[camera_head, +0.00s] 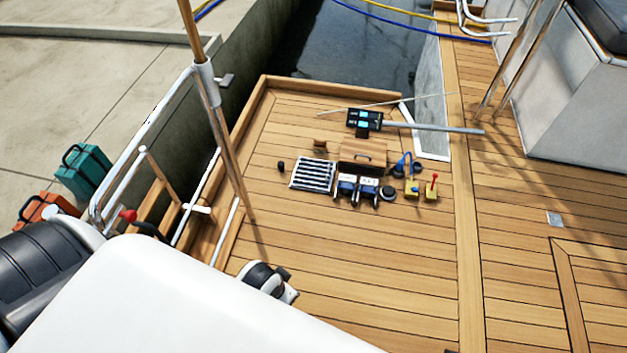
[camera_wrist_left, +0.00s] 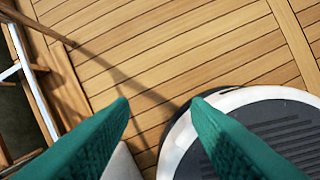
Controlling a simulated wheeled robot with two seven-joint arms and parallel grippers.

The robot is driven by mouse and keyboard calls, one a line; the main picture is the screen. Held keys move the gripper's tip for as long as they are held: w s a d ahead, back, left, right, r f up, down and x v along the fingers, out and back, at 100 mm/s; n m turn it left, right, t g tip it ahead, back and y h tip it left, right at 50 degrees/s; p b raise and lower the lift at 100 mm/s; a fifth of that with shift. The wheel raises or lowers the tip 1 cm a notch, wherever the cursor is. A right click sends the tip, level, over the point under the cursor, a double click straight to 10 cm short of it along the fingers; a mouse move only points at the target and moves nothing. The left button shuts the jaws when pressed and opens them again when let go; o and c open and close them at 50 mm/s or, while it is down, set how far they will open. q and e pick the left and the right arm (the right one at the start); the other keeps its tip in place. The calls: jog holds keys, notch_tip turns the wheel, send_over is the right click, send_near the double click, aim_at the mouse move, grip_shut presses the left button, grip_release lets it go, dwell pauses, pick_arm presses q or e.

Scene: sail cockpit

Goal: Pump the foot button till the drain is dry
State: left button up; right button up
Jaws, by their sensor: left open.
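A striped black-and-white grate (camera_head: 313,174), which looks like the drain, lies on the teak deck in the head view. A dark round disc (camera_head: 388,193) sits on the deck to its right, and a small black round piece (camera_head: 281,166) to its left. I cannot tell which of these is the foot button, nor whether there is water in the drain. My left gripper (camera_wrist_left: 159,101) shows only in the wrist view, with its green fingers apart and nothing between them. It is above the deck beside my own base, away from the grate. My right gripper is not in view.
A wooden box (camera_head: 362,156), two blue-black units (camera_head: 347,188) and yellow-based levers (camera_head: 431,192) cluster by the grate. A dark device (camera_head: 364,119) with a long rod lies behind. A slanting pole (camera_head: 228,150) and rails edge the left.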

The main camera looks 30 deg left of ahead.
pick_arm(q)
grip_shut()
dwell(1.8)
